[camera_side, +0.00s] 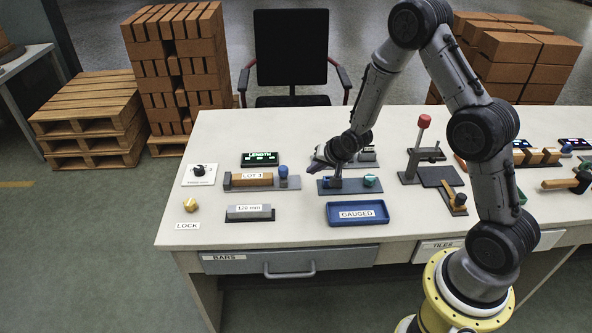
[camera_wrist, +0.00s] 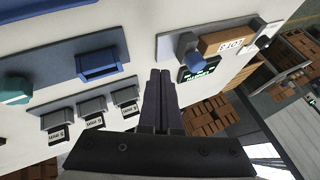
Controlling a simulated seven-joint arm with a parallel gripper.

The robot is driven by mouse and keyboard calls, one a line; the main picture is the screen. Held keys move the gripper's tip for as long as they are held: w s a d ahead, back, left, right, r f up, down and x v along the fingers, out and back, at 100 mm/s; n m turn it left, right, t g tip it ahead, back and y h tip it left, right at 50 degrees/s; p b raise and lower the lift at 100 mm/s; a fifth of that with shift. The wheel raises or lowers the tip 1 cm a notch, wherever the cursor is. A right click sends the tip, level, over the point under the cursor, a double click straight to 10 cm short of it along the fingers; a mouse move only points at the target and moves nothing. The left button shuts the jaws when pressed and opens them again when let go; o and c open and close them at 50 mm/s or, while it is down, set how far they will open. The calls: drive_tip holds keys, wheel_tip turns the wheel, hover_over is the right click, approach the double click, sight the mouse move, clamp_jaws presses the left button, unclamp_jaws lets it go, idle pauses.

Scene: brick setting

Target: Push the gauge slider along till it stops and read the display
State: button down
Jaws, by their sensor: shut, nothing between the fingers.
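The gauge (camera_side: 233,187) is a grey rail holding a brown bar labelled LOT 3 (camera_side: 250,178). Its blue slider (camera_side: 283,182), with a rounded knob on top, stands at the bar's right end; whether they touch is unclear. The dark LENGTH display (camera_side: 259,159) behind has green lit marks too small to read. The slider (camera_wrist: 189,43), bar (camera_wrist: 222,40) and display (camera_wrist: 197,71) also show in the wrist view. My gripper (camera_side: 334,184) is shut and empty, right of the gauge, low by a second fixture. Its fingertips (camera_wrist: 160,73) are apart from the slider.
The second fixture (camera_side: 350,187) has a blue block and a teal knob (camera_side: 370,181). The blue GAUGED tray (camera_side: 357,222) is in front and looks empty. A grey 120 mm block (camera_side: 250,215) lies before the gauge. A brass knob (camera_side: 191,206) stands by the LOCK label.

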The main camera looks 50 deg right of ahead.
sight(279, 170)
drive_tip(key=x, duration=0.3)
drive_tip(key=shift+w+a, duration=0.3)
drive_tip(key=shift+w, duration=0.2)
drive_tip(key=shift+w+a, duration=0.35)
drive_tip(key=shift+w, duration=0.2)
drive_tip(key=shift+w+a, duration=0.4)
drive_tip(key=shift+w, duration=0.3)
drive_tip(key=shift+w+a, duration=1.7)
drive_tip(key=shift+a, duration=0.1)
drive_tip(key=s+d, duration=0.1)
drive_tip(key=s, duration=0.1)
drive_tip(key=s+d, duration=0.2)
drive_tip(key=shift+d, duration=0.1)
drive_tip(key=d+v, duration=0.1)
drive_tip(key=v, duration=0.9)
drive_tip(key=shift+s+a, duration=0.25)
drive_tip(key=shift+s, duration=0.1)
